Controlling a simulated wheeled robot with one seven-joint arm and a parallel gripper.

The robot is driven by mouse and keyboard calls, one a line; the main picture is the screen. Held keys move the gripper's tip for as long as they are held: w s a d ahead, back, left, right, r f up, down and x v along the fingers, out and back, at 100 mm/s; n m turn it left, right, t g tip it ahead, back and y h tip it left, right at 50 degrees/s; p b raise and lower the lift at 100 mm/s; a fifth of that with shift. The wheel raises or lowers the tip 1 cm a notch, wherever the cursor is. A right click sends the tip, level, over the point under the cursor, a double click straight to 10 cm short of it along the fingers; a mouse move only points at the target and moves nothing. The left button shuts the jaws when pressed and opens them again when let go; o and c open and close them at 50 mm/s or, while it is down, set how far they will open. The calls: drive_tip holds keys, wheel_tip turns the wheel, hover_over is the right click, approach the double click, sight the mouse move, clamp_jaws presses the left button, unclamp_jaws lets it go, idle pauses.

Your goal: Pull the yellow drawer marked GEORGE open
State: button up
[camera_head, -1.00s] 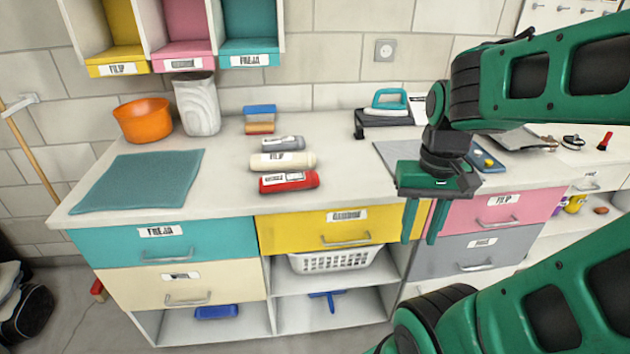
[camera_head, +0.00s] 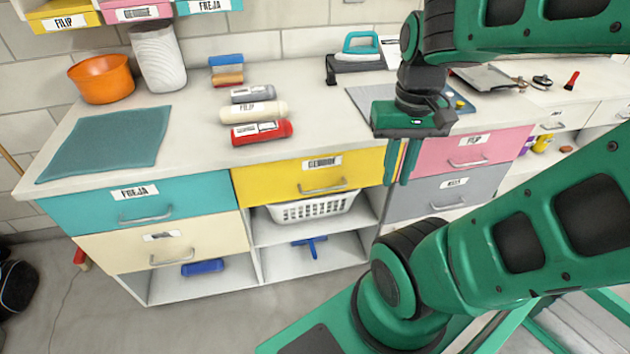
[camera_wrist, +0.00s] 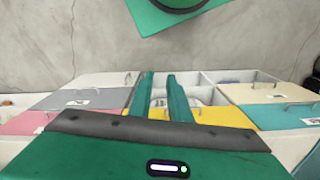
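The yellow drawer (camera_head: 270,186) is shut, in the top row of the cabinet's middle section. Its front carries a white label (camera_head: 322,163), too blurred to read surely, and a grey bar handle (camera_head: 322,188). My gripper (camera_head: 396,183) points down at the drawer's right end, to the right of the handle. Its two green fingers are apart with nothing seen between them. In the wrist view the fingers (camera_wrist: 159,76) also show a gap, with part of the yellow drawer (camera_wrist: 225,117) to their right.
A teal FREJA drawer (camera_head: 185,200) is left of the yellow one; pink (camera_head: 435,155) and grey (camera_head: 425,201) drawers are right. A white basket (camera_head: 312,209) sits on the shelf below. Bottles, including a red one (camera_head: 262,132), lie on the worktop.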

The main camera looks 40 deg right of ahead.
drive_tip(key=w+f+n+g+h, duration=0.1)
drive_tip(key=w+f+n+g, duration=0.2)
drive_tip(key=w, duration=0.4)
drive_tip(key=n+t+h, duration=0.3)
drive_tip(key=n+h, duration=0.6)
drive_tip(key=h, duration=0.6)
approach(318, 192)
drive_tip(key=d, duration=0.4)
drive_tip(key=d+f, duration=0.1)
drive_tip(key=d, duration=0.3)
drive_tip(key=d+f, duration=0.1)
drive_tip(key=d, duration=0.2)
drive_tip(key=shift+d, duration=0.35)
clamp_jaws()
